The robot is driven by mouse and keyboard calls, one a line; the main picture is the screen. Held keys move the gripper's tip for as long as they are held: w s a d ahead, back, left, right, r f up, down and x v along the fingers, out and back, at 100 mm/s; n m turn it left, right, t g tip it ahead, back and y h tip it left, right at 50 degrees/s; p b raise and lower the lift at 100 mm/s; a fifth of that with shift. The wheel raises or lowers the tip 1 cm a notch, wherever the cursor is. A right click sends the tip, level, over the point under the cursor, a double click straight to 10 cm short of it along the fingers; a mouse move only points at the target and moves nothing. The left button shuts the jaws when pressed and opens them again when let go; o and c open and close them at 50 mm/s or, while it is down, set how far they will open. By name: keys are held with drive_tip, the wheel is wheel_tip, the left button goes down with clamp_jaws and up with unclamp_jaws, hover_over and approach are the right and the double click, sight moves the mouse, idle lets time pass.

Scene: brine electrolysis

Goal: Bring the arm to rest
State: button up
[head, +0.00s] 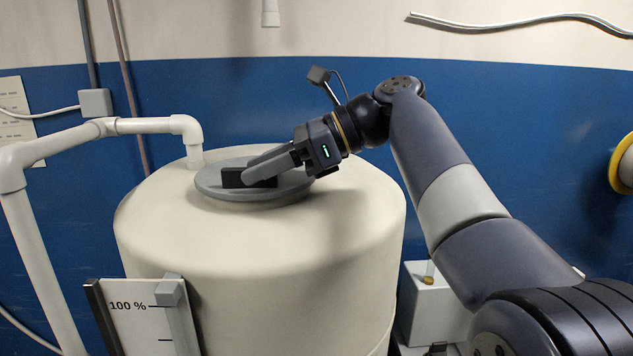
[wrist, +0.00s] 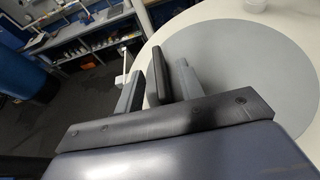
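My gripper (head: 262,166) is low over the round grey lid (head: 215,186) on top of the cream tank (head: 260,240). The lid has a black bar handle (head: 233,178). In the wrist view my two fingers (wrist: 160,74) stand on either side of the black handle (wrist: 158,72), with a visible gap on each side, so the gripper looks open around it. The lid also shows in the wrist view (wrist: 245,60), lying flat on the tank. In the head view the near finger partly covers the handle, and the far finger is hidden. My arm reaches in from the right, bent at the elbow.
A white pipe (head: 150,125) enters the tank top left of the lid. A level gauge marked 100 % (head: 135,310) stands at the tank's front left. A white box (head: 430,310) is right of the tank. Shelves (wrist: 90,35) stand farther off in the wrist view.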

drive_tip(key=shift+x, duration=1.1)
drive_tip(key=shift+r, duration=0.2)
